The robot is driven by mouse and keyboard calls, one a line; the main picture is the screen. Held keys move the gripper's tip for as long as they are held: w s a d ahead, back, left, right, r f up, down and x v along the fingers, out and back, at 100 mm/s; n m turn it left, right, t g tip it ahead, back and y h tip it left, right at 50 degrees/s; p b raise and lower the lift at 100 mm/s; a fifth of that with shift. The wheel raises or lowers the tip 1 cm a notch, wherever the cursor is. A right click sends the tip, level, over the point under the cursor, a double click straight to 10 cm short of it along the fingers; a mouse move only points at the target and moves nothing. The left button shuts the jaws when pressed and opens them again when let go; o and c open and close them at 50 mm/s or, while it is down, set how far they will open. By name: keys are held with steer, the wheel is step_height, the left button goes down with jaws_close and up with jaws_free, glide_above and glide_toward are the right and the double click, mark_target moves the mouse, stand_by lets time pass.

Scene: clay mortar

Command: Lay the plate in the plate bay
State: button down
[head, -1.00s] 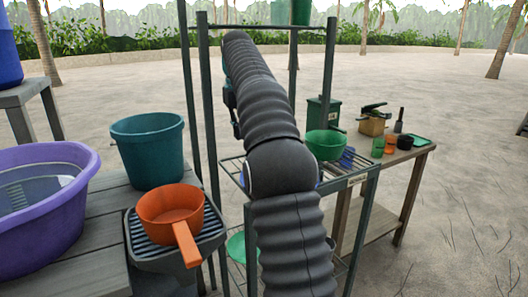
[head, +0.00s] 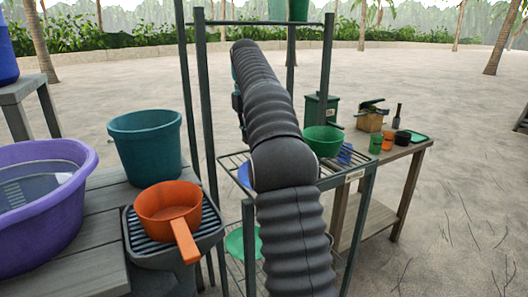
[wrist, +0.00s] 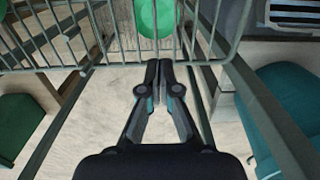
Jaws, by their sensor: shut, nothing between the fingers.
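A blue round thing (head: 244,174), which looks like a plate, lies on the left part of the rack's upper wire shelf (head: 232,160). My arm hides much of it, so I cannot tell how it sits in a bay. A green plate-like disc (head: 240,243) is on the lower level; a green round thing also shows beyond the wires in the wrist view (wrist: 155,15). My gripper (wrist: 160,66) is shut and empty, its tips close to the wire shelf's edge in the wrist view. My arm hides it in the head view.
A green bowl (head: 323,140) and blue items (head: 345,154) occupy the shelf's right part. Rack posts (head: 206,110) stand close to my arm. At left are an orange pan (head: 168,205), a teal bucket (head: 147,145) and a purple tub (head: 75,155).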

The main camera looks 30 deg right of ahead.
steer(key=s, duration=0.3)
steer(key=s+b, duration=0.1)
steer(key=s, duration=0.2)
steer(key=s+f+b, duration=0.1)
steer(key=s, duration=0.2)
steer(key=shift+s+d, duration=0.15)
steer(key=shift+s, duration=0.05)
steer(key=shift+f, duration=0.3)
